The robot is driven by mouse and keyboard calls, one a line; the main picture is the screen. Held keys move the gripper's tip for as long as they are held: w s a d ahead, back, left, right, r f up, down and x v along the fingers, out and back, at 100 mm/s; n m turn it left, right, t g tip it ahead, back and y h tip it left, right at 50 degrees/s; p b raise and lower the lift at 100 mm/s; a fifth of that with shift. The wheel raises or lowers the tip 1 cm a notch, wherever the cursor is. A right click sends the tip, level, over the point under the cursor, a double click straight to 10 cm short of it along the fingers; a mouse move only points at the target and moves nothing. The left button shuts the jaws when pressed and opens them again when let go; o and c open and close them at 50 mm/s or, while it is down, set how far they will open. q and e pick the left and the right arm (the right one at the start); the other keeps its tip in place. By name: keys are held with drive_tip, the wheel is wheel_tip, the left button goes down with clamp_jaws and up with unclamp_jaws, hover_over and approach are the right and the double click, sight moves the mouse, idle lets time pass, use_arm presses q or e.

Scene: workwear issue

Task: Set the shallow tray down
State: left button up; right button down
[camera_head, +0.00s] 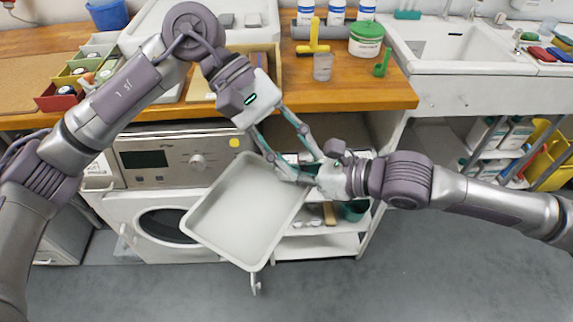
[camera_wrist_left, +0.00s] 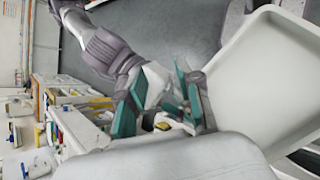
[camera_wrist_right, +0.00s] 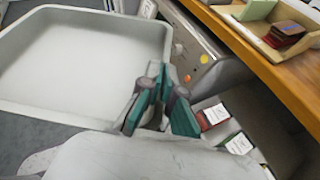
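The shallow tray (camera_head: 240,210) is pale grey, empty and rectangular. It is held in the air in front of the washing machine, tilted in the head view. My right gripper (camera_head: 300,172) is at the tray's right rim; in the right wrist view its fingers (camera_wrist_right: 158,95) close at the rim of the tray (camera_wrist_right: 80,60). My left gripper (camera_head: 298,165) points down just above the right gripper, fingers spread. In the left wrist view its fingers (camera_wrist_left: 160,100) are apart, with the tray (camera_wrist_left: 265,85) beside them, not between them.
The wooden worktop (camera_head: 365,85) behind carries a green-lidded tub (camera_head: 366,40), a clear cup (camera_head: 323,67), a yellow tool (camera_head: 313,40) and small colored bins (camera_head: 75,75). A sink (camera_head: 450,45) is at right. The washing machine (camera_head: 160,215) stands below. The grey floor (camera_head: 420,260) is clear.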

sight(287, 221)
use_arm(q)
drive_tip(key=s+a+r+m+t+y, duration=0.15)
drive_tip(key=s+m+t+y, duration=0.3)
drive_tip(key=m+y, duration=0.45)
drive_tip(key=shift+m+t+h, duration=0.45)
drive_tip(key=shift+m+h, duration=0.05)
drive_tip(key=shift+m, duration=0.1)
wheel_tip(287, 221, down, 12)
drive_tip(key=shift+w+f, duration=0.1)
drive_tip(key=shift+w, duration=0.05)
drive_tip(key=shift+c, duration=0.3)
clamp_jaws()
use_arm(e)
drive_tip(key=c, duration=1.8)
unclamp_jaws()
drive_tip(key=shift+c, duration=0.2)
drive_tip(key=o, duration=0.6)
